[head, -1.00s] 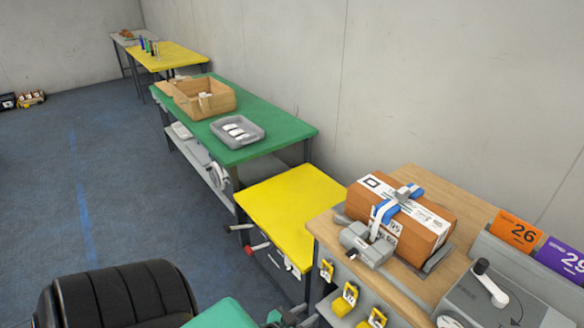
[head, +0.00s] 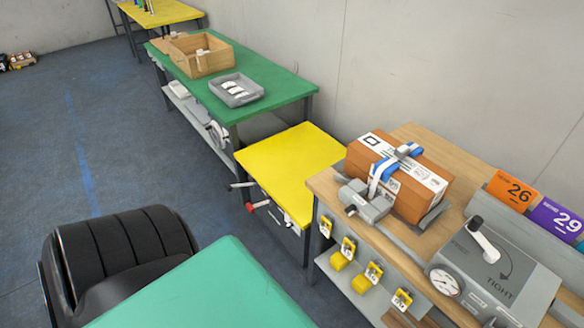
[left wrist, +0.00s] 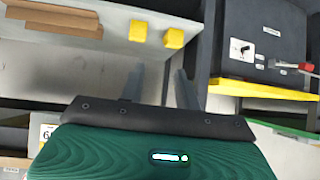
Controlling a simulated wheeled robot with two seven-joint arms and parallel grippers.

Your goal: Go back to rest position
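Neither gripper shows in the head view. In the left wrist view, my left gripper (left wrist: 160,88) shows as two grey fingers standing apart with nothing between them. They point at a grey shelf area with yellow blocks (left wrist: 173,38). My right gripper is in no view. In the head view, an orange-brown box (head: 406,187) with white labels and a blue-and-white strap sits on the wooden bench (head: 411,136) at the right.
A grey device with a dial (head: 500,265) is on the wooden bench. Left of it are a yellow table (head: 290,165) and a green table (head: 270,88) with a wooden crate (head: 215,62) and grey tray (head: 250,97). Blue floor lies open at left.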

